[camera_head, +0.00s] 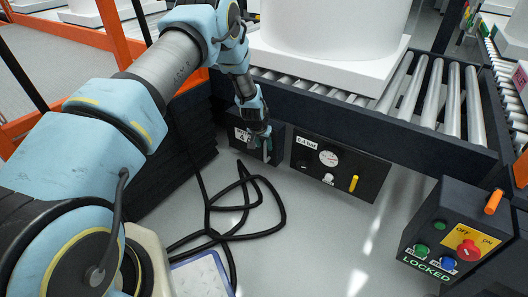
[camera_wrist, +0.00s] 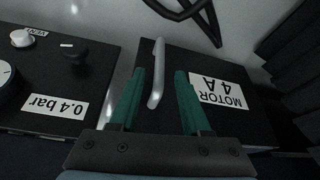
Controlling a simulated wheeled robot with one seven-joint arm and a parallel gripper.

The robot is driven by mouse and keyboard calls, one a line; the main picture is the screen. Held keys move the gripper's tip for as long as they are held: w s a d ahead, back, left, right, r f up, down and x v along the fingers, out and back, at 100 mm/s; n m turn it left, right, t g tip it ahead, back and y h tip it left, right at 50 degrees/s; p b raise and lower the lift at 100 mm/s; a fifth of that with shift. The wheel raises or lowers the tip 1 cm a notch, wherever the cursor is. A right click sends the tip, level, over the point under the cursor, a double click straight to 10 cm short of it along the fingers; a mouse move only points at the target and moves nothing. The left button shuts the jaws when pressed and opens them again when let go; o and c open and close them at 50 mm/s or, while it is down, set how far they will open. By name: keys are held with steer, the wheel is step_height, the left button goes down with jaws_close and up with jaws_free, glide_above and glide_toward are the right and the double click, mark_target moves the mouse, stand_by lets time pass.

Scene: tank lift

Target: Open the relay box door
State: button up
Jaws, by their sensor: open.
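The relay box (camera_head: 272,153) is a dark box under the conveyor in the head view, partly hidden by my gripper (camera_head: 260,138). In the wrist view its dark door (camera_wrist: 222,70) shows upside down, with a white "MOTOR 4 A" label (camera_wrist: 218,92) and a pale bar handle (camera_wrist: 157,75). The door looks shut, lying flat. My gripper (camera_wrist: 160,75) is open, with green fingers. The handle appears between the fingers in the picture, nearer the left one. I cannot tell whether either finger touches it.
A gauge panel (camera_head: 340,168) with a yellow lever stands right of the box. A black hose (camera_head: 245,232) lies coiled on the floor. A control box (camera_head: 448,235) reading "LOCKED" is at lower right. The conveyor (camera_head: 390,125) carries a white tank (camera_head: 335,25) above. The floor between is mostly clear.

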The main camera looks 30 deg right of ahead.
mark_target(265, 147)
steer(key=shift+b+x, duration=0.4)
steer(key=shift+x, duration=1.5)
steer(key=shift+c, duration=0.4)
jaws_close()
